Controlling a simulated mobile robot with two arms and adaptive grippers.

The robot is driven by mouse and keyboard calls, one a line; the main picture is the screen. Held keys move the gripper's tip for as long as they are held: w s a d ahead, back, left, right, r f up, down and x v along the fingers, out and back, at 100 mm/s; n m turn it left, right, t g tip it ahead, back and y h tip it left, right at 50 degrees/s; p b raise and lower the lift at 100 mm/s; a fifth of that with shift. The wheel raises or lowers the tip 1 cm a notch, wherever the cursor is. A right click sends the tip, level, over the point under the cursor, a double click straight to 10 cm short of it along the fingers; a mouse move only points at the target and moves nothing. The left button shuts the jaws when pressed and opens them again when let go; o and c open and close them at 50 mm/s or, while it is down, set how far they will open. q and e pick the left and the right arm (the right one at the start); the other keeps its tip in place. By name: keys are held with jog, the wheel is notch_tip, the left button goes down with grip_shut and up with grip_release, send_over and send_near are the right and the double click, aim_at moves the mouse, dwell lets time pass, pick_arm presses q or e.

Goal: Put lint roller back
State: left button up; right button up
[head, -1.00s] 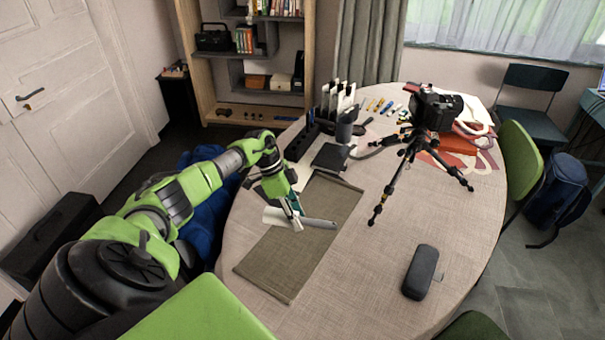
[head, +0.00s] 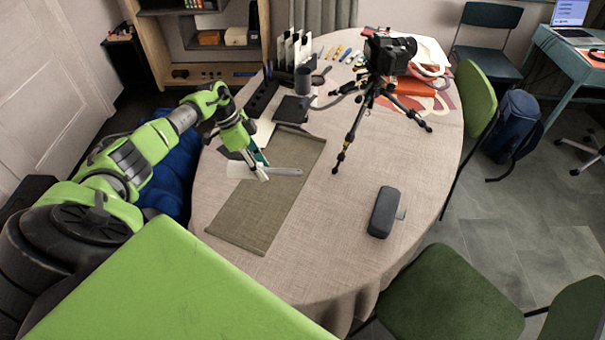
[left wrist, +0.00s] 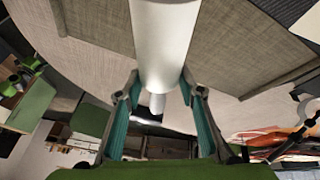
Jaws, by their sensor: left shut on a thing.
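My left gripper (head: 262,172) is shut on the lint roller (head: 285,171) over the left part of the round table. In the left wrist view the lint roller (left wrist: 165,45) is a white cylinder between the two teal-padded fingers (left wrist: 157,105), with a narrower end below. Whether it touches the mat is not clear. My right gripper is not in view.
The mat (head: 250,215) lies on the table (head: 330,235). A dark organizer (head: 262,97) with upright white pieces stands behind. A camera tripod (head: 362,115) stands right of the mat, and a dark grey case (head: 383,212) lies nearer. The table's front middle is clear.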

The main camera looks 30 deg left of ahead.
pick_arm(q)
jog(key=s+d+m+g+b, duration=0.1)
jog(key=s+d+m+b, duration=0.1)
jog(key=d, duration=0.8)
jog(key=s+d+m+g+b, duration=0.1)
jog(key=s+d+m, duration=0.15)
jog(key=d, duration=0.85)
jog(key=s+d+r+m+g+b, duration=0.1)
jog(key=s+d+r+m+b, duration=0.25)
jog(key=s+d, duration=1.15)
jog(key=shift+g, duration=0.3)
jog(key=w+a+f, duration=0.1)
jog(key=w+f, duration=0.1)
jog(key=w, duration=0.2)
jog(key=w+a+f+p, duration=0.1)
jog(key=w+f, duration=0.2)
jog(key=w, duration=0.2)
jog(key=w+a+f+p, duration=0.1)
jog(key=w+f, duration=0.1)
jog(key=w, duration=0.2)
jog(key=shift+w+f, duration=0.35)
jog(key=shift+f, duration=0.05)
jog(key=shift+w+a+f, duration=0.1)
jog(key=shift+w+f, duration=0.25)
jog(key=shift+f, duration=0.05)
notch_tip(320, 180, down, 2)
jog(key=shift+f+p, duration=0.15)
jog(key=shift+p, duration=0.35)
jog(key=shift+f, duration=0.45)
